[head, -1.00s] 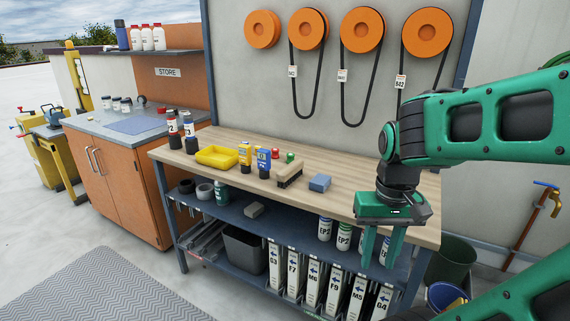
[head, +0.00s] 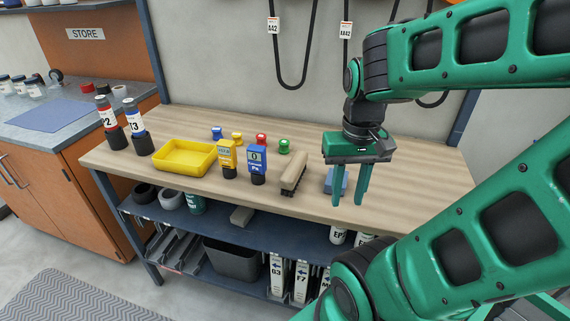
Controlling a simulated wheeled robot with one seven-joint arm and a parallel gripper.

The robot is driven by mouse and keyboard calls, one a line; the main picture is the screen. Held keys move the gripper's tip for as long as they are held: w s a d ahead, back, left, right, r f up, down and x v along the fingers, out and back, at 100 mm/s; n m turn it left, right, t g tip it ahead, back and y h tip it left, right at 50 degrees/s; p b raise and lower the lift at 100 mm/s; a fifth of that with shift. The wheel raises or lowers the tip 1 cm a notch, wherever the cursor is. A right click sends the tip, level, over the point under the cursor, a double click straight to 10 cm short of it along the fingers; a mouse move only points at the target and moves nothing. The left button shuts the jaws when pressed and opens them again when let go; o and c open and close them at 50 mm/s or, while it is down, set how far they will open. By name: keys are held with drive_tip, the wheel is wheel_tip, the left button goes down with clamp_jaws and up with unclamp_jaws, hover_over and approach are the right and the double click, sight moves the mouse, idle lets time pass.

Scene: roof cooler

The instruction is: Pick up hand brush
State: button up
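The hand brush (head: 294,174) lies on the wooden bench top, right of the middle. It has a pale wooden back and dark bristles facing down. My gripper (head: 349,200) hangs to the right of the brush, fingers pointing down and apart with nothing held between them. Its fingers pass in front of a blue block (head: 337,180), which they partly hide. The gripper and the brush are apart.
A green-capped item (head: 284,146) is behind.

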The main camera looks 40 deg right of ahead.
drive_tip(key=shift+w, duration=0.2)
drive_tip(key=o, duration=0.3)
drive_tip(key=shift+o, duration=1.3)
drive_tip(key=shift+w+d+r, duration=0.1)
drive_tip(key=shift+w+r, duration=0.1)
drive_tip(key=shift+r, duration=0.6)
drive_tip(key=m+y, duration=0.1)
drive_tip(key=m, duration=0.4)
approach(295, 163)
drive_tip(key=shift+w+d+g, duration=0.1)
drive_tip(key=shift+w+g, duration=0.15)
drive_tip(key=shift+g, duration=0.15)
drive_tip(key=shift+s+a+f, duration=0.15)
drive_tip(key=shift+a+f, duration=0.1)
drive_tip(key=shift+f, duration=1.45)
drive_tip(key=shift+s+a+f, duration=0.1)
drive_tip(key=shift+a+f, duration=0.15)
drive_tip(key=shift+f, duration=1.5)
drive_tip(key=shift+s+a+f, duration=0.15)
drive_tip(key=shift+a+f, duration=0.1)
drive_tip(key=shift+f, duration=1.45)
